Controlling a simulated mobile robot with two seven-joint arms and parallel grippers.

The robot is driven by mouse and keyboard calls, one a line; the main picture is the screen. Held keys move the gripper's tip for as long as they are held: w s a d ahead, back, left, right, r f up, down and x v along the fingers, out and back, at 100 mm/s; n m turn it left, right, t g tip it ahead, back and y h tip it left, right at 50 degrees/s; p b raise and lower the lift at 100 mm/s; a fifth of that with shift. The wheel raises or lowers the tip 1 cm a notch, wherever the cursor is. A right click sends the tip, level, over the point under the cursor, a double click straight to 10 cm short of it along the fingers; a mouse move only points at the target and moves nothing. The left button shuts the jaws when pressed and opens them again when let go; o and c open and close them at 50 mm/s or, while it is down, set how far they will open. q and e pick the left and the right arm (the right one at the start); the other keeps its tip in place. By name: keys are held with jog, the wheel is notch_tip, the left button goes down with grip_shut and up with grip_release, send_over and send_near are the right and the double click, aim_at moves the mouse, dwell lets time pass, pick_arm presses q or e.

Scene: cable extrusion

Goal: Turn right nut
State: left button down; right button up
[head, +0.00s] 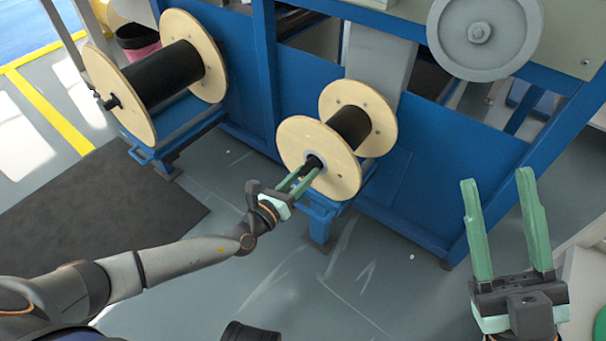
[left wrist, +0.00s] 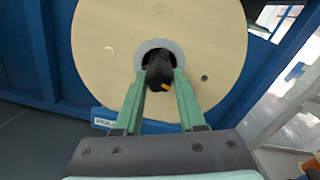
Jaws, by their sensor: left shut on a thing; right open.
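The right spool (head: 317,158) has pale wooden flanges and black cable, and sits on a blue stand. A black nut (head: 312,163) is at the centre of its front flange. My left gripper (head: 311,168) reaches it with its green fingers. In the left wrist view the left gripper (left wrist: 159,80) is shut on the black nut (left wrist: 159,72), one finger on each side, in front of the grey hub ring. A small yellow mark shows on the nut. My right gripper (head: 502,180) is open and empty, at the right, away from the spools.
A larger spool (head: 206,52) with black cable sits on another blue stand at the left. A blue machine frame (head: 450,165) with a grey wheel (head: 480,35) stands behind. A dark mat (head: 105,205) lies on the floor.

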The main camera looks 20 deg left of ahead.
pick_arm(q)
jog(key=n, duration=0.5)
jog(key=shift+s+d+n, duration=0.1)
jog(key=shift+n, duration=0.2)
jog(key=n, duration=0.4)
jog(key=shift+r+n, duration=0.1)
jog(key=shift+n, duration=0.2)
jog(key=n, duration=0.5)
jog(key=shift+r, duration=0.15)
jog(key=n, duration=0.5)
jog(key=shift+n, duration=0.3)
jog(key=c, duration=0.5)
grip_release()
jog(key=shift+r, duration=0.1)
